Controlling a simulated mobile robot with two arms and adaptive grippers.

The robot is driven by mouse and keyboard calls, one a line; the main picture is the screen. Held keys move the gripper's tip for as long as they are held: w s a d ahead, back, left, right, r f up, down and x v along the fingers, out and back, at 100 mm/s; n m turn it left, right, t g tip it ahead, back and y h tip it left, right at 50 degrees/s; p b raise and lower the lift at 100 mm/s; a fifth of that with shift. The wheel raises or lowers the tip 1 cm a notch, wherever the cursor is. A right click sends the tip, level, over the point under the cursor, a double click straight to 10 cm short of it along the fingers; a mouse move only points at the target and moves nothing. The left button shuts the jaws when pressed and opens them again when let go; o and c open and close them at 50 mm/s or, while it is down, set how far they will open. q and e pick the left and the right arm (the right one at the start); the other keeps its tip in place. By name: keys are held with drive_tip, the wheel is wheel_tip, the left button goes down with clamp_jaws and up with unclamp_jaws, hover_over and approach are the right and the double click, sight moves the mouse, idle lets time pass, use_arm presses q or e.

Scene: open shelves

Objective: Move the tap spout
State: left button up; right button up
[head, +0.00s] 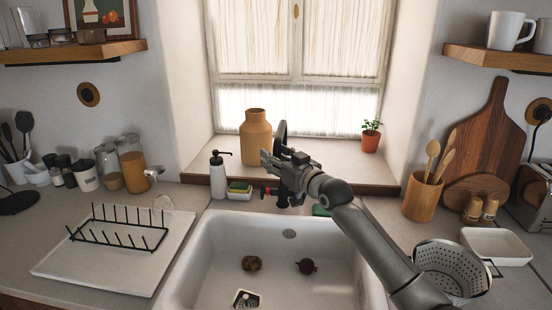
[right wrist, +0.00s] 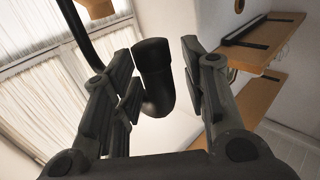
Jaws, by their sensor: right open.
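The black tap stands at the back of the sink, mostly hidden by my right gripper in the head view. Its curved spout (head: 282,129) rises behind the gripper, and a red-tipped part shows at lower left. My right gripper (head: 268,162) is open at the tap, above the sink's back edge. In the right wrist view a thick, dark, curved spout piece (right wrist: 152,62) shows between the two open fingers. I cannot tell whether either finger touches it. A thin black curve also shows at upper left there. My left gripper is not in view.
The white sink (head: 205,250) holds a potato (head: 252,263) and a beet (head: 306,266). A soap bottle (head: 218,177), sponges (head: 239,190) and an orange vase (head: 256,137) stand left of the gripper. A drying rack (head: 118,235) is at left, a colander (head: 450,268) at right.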

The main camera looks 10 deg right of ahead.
drive_tip(key=shift+d+r, duration=0.2)
drive_tip(key=shift+r, duration=0.6)
drive_tip(key=shift+s+d+f, duration=0.2)
drive_tip(key=shift+s+d, duration=0.05)
drive_tip(key=shift+s, duration=0.05)
drive_tip(key=f+v, duration=0.1)
drive_tip(key=v, duration=1)
drive_tip(key=shift+s+a, duration=0.15)
drive_tip(key=shift+a, duration=0.1)
